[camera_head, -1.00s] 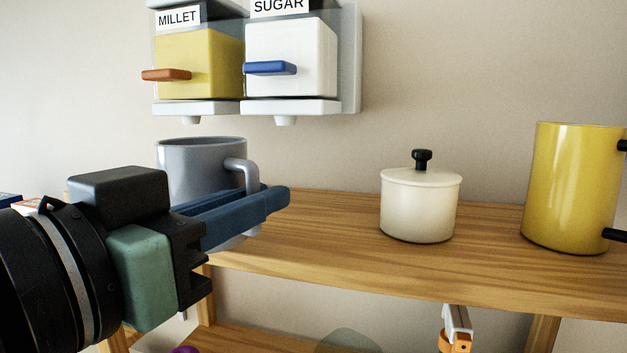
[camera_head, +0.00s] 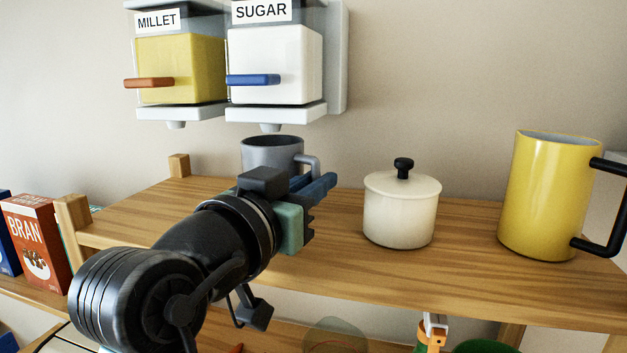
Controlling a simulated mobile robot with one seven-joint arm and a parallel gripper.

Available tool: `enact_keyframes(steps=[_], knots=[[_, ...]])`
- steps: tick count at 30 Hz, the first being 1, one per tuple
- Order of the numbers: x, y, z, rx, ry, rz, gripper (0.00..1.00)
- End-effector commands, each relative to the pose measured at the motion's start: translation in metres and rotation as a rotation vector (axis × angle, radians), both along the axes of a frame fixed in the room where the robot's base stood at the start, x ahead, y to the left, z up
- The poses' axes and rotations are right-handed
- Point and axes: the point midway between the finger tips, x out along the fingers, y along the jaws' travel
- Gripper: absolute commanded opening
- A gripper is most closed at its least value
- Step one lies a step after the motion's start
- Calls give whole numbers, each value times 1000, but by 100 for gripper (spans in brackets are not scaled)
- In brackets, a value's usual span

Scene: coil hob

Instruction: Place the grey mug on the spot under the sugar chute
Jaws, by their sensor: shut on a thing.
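The grey mug (camera_head: 270,151) is upright at the back of the wooden shelf, its handle to the right. My gripper (camera_head: 318,184) is shut on the mug at its handle side; the blue fingers and my wrist hide the mug's lower part. I cannot tell whether its base touches the shelf. The sugar dispenser (camera_head: 278,68) is on the wall, with a blue lever (camera_head: 253,80) and a small chute (camera_head: 270,127) underneath. The mug's rim appears just below this chute. The spot itself is hidden behind the mug and my arm.
The millet dispenser (camera_head: 180,70) hangs left of the sugar one. A white lidded pot (camera_head: 400,212) stands right of my gripper, and a tall yellow pitcher (camera_head: 545,195) farther right. A bran box (camera_head: 38,240) is at the far left. The wooden shelf (camera_head: 140,215) is clear on its left.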

Motion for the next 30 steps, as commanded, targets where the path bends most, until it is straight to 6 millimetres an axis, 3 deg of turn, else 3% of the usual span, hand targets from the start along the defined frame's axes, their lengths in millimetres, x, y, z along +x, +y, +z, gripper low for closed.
enact_keyframes(steps=[19,20,24,30], knots=[[-1,1,-13,-1,-5,2,0],[-1,1,-13,-1,-2,1,17],[-1,1,-13,-1,-2,1,42],[-1,1,-13,-1,-2,2,43]])
